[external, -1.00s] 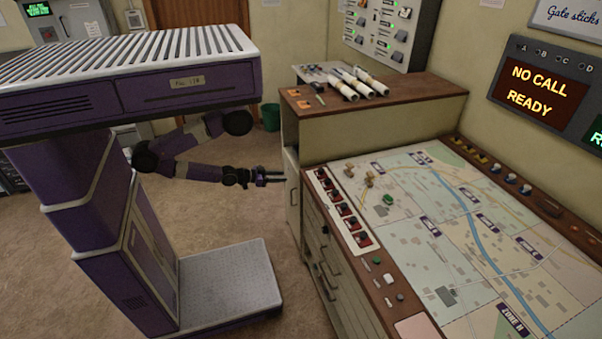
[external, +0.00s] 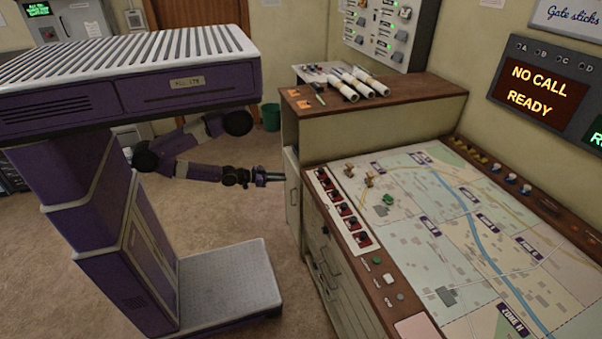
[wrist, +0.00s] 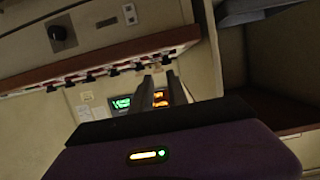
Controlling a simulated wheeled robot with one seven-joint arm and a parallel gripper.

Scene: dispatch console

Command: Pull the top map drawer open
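The map drawers (external: 345,291) are in the cream front of the map desk, below its brown edge, with dark bar handles. The upper handle (external: 331,263) shows in the external view; which drawer is topmost is hard to tell at this angle. My gripper (external: 284,177) is in the air left of the desk, near the cream cabinet door and apart from the drawer handles. In the wrist view my gripper (wrist: 161,84) shows two fingers with a gap between them and nothing held. That view is tilted and shows no drawer handle clearly.
The map table (external: 440,240) has a brown rim and a row of red switches. A taller cabinet (external: 385,130) stands behind it, with rolled tubes on top. A dark round knob (wrist: 62,38) is on a cream panel in the wrist view.

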